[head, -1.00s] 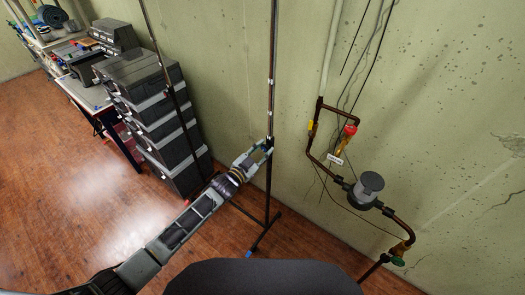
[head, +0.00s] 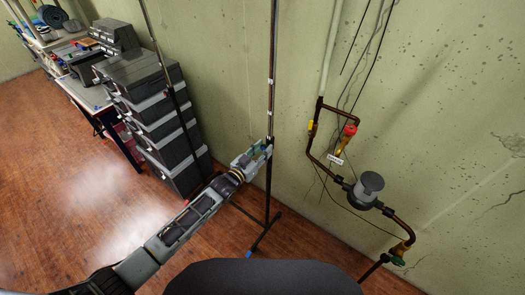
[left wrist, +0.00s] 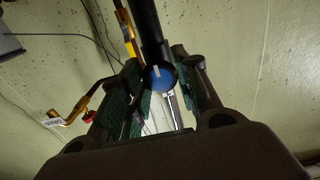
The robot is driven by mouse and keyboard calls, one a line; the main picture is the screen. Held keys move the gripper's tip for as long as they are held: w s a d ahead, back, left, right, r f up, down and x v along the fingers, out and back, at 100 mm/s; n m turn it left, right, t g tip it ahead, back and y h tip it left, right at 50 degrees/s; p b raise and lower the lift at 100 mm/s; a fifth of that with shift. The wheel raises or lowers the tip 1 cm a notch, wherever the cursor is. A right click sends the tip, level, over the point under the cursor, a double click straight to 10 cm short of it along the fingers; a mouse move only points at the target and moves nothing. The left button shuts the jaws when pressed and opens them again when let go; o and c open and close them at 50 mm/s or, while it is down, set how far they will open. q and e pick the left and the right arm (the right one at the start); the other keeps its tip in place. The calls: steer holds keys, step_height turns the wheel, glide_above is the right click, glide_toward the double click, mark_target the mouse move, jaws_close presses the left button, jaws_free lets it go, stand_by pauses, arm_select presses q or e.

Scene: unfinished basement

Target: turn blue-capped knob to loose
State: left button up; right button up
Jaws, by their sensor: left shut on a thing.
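The blue-capped knob (left wrist: 160,77) is on a dark upright pole. In the left wrist view, its round blue face with a white mark points at the camera, the mark near the upper part of the cap. My left gripper (left wrist: 158,88) is shut on the knob, with a green-padded finger on each side. In the head view, my left gripper (head: 262,150) is at the thin black stand (head: 271,85), and the knob is mostly hidden by the fingers. My right gripper is not in view.
Copper pipes on the wall to the right carry a grey meter (head: 364,190), a red-handled valve (head: 350,130) and a green-handled valve (head: 398,261). Stacked grey drawers (head: 150,110) and a workbench (head: 82,92) stand at left. Wooden floor (head: 60,190) is clear at lower left.

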arm_select(q)
steer(key=shift+f, duration=0.1)
steer(key=o, duration=1.1)
steer(key=shift+c, duration=0.2)
steer(key=shift+s+a, duration=0.1)
steer(key=v, duration=1.1)
steer(key=shift+s+a, duration=0.2)
steer(key=shift+s, duration=0.1)
steer(key=shift+f, duration=0.1)
